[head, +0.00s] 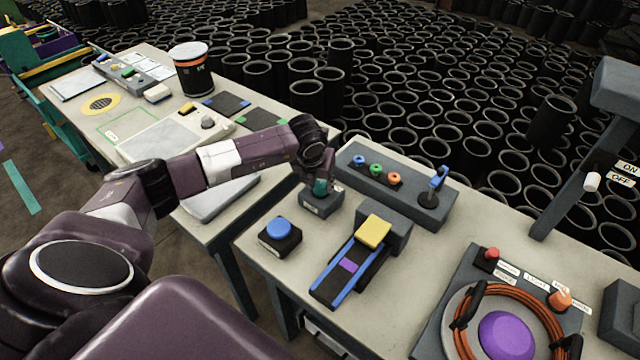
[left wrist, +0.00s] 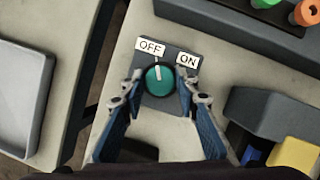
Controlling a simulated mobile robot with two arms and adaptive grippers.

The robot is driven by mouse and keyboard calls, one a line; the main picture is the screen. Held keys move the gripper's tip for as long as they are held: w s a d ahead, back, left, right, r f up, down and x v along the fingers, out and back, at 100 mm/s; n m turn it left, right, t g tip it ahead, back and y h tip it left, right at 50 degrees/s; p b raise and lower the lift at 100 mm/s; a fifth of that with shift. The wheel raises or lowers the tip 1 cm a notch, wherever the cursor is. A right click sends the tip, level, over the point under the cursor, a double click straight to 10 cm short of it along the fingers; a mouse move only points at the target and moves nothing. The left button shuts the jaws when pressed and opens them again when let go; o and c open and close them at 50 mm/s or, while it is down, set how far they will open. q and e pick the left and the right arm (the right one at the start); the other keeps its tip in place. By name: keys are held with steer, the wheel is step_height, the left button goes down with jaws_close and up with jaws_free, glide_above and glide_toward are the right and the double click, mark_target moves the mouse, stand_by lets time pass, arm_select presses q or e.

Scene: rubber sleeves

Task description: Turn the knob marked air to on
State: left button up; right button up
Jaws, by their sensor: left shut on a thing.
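A teal round knob (head: 321,188) sits on a small grey box (head: 320,203) on the right-hand table. In the left wrist view the knob (left wrist: 159,82) has a white pointer line, with an OFF label (left wrist: 150,47) and an ON label (left wrist: 187,61) above it. The pointer points up, nearer OFF than ON. My left gripper (left wrist: 161,88) comes down over the box, with one finger on each side of the knob, shut on it. The small label on the box front is too small to read. My right gripper is in neither view.
A blue button box (head: 280,235) and a yellow-and-blue slider unit (head: 350,262) stand close by. Behind is a grey panel (head: 385,203) with coloured knobs and a blue lever (head: 438,180). Black rubber sleeves (head: 480,100) fill the floor beyond.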

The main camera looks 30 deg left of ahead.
arm_select(q)
steer(key=shift+a+f+m+b, duration=0.1)
steer(key=shift+m+b, duration=0.2)
steer(key=shift+b, duration=0.2)
steer(key=m+h+b, duration=0.2)
steer(key=m+b, duration=0.3)
steer(key=b, duration=0.1)
steer(key=shift+a+m, duration=0.15)
steer(key=shift+m, duration=0.25)
steer(key=m+h+b, duration=0.1)
steer(key=m+b, duration=0.1)
steer(key=m, duration=0.1)
steer(key=shift+h+b, duration=0.3)
steer(key=shift+w+m+g+h+b, duration=0.1)
steer(key=shift+m+g+h+b, duration=0.35)
steer(key=shift+m, duration=0.65)
steer(key=shift+r, duration=0.2)
steer(key=shift+a, duration=0.1)
steer(key=o, duration=1.1)
